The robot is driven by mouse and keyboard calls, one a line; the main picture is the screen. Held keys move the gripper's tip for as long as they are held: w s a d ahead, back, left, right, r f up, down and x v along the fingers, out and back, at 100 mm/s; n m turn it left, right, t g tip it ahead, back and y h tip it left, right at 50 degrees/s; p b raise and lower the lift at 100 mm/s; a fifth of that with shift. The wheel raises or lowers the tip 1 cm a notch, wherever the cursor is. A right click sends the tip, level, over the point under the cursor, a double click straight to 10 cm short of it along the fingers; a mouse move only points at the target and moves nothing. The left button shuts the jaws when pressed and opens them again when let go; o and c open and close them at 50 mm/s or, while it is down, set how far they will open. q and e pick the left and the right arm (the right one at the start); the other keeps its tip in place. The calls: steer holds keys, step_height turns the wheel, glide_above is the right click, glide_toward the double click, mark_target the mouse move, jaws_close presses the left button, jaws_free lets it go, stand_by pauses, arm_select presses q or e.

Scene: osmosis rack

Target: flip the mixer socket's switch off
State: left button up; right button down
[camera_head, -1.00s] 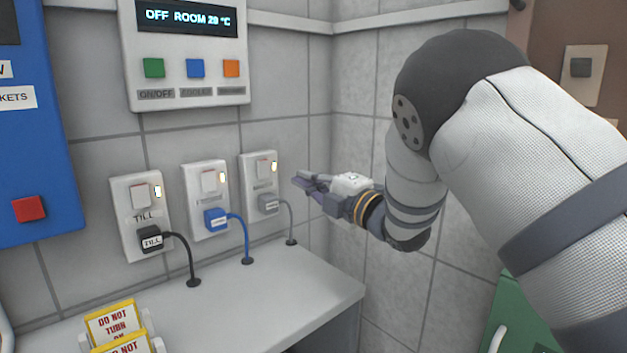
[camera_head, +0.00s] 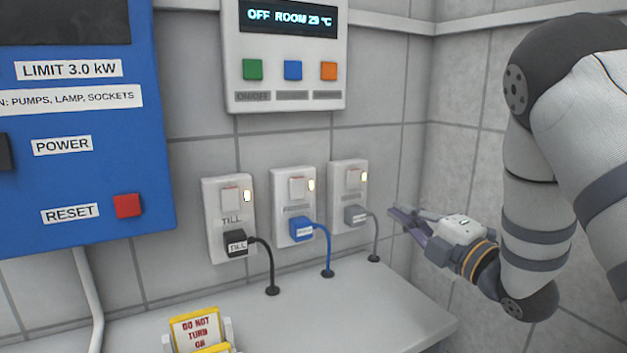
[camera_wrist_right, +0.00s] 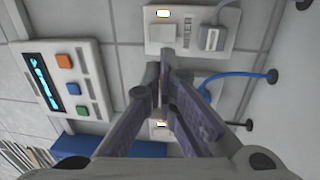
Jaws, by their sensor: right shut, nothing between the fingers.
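Three white wall sockets stand in a row in the head view, each with a rocker switch and a lit lamp. The left one (camera_head: 214,203), labelled TILL, has a black plug. The middle one (camera_head: 280,216) has a blue plug. The right one (camera_head: 340,200) has a grey plug; its switch (camera_head: 353,179) also shows in the wrist view (camera_wrist_right: 166,34). The labels on the middle and right sockets are too small to read, so I cannot tell which is the mixer's. My right gripper (camera_head: 394,216) is shut and empty, just right of the right socket, apart from it. My left gripper is out of view.
A control box (camera_head: 284,96) with a display and three buttons hangs above the sockets. A blue panel (camera_head: 95,180) with a red reset button is at left. Below is a grey counter (camera_head: 345,310) with yellow "do not turn on" tags (camera_head: 195,325). Cables run into the counter.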

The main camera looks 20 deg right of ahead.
mark_target(354, 178)
steer(key=shift+s+d, duration=0.1)
steer(key=shift+s, duration=0.2)
steer(key=w, duration=0.4)
steer(key=w+r, duration=0.1)
steer(key=w, duration=0.4)
steer(key=w+a, duration=0.1)
steer(key=w, duration=0.4)
steer(key=shift+r, duration=0.4)
steer(key=shift+f, duration=0.1)
